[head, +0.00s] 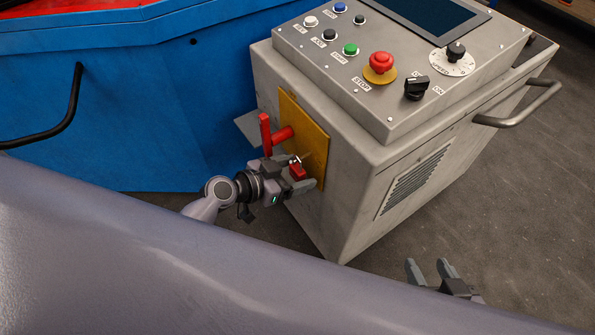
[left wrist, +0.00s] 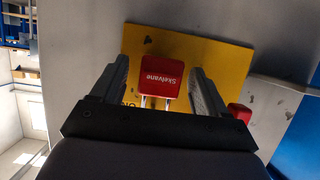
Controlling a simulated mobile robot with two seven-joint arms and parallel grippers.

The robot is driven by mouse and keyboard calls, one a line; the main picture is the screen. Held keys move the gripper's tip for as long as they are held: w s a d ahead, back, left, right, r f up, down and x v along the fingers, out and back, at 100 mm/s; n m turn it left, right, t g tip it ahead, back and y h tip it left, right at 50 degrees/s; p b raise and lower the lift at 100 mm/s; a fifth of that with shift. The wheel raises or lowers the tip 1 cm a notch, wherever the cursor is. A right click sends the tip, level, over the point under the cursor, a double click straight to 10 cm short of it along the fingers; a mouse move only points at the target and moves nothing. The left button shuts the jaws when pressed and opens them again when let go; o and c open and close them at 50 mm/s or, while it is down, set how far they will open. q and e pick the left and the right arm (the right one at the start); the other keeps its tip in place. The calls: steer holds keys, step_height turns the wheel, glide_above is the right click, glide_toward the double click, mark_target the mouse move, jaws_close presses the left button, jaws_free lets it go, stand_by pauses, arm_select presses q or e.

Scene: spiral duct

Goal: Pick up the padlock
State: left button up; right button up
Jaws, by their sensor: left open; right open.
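The padlock (head: 297,173) has a red body and a pale metal shackle. It is at the yellow plate on the side of the grey control cabinet. In the left wrist view the padlock (left wrist: 161,77) shows printed lettering, and its shackle points toward my gripper's palm. My left gripper (head: 292,177) is open, with one finger on each side of the padlock. The left wrist view shows my left gripper (left wrist: 160,68) with gaps beside the red body. My right gripper (head: 430,269) is open and empty, low in the head view, away from the padlock.
A red handle (head: 267,136) sticks out of the yellow plate (head: 312,135) close to my left gripper. The grey cabinet (head: 360,190) carries buttons and a red stop knob (head: 381,62) on top. A blue machine (head: 150,110) stands to the left.

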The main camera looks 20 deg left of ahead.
arm_select(q)
steer(key=shift+w+d, duration=0.1)
arm_select(e)
steer(key=shift+r, duration=0.25)
arm_select(q)
steer(key=c, duration=1.1)
arm_select(e)
steer(key=shift+w, duration=0.15)
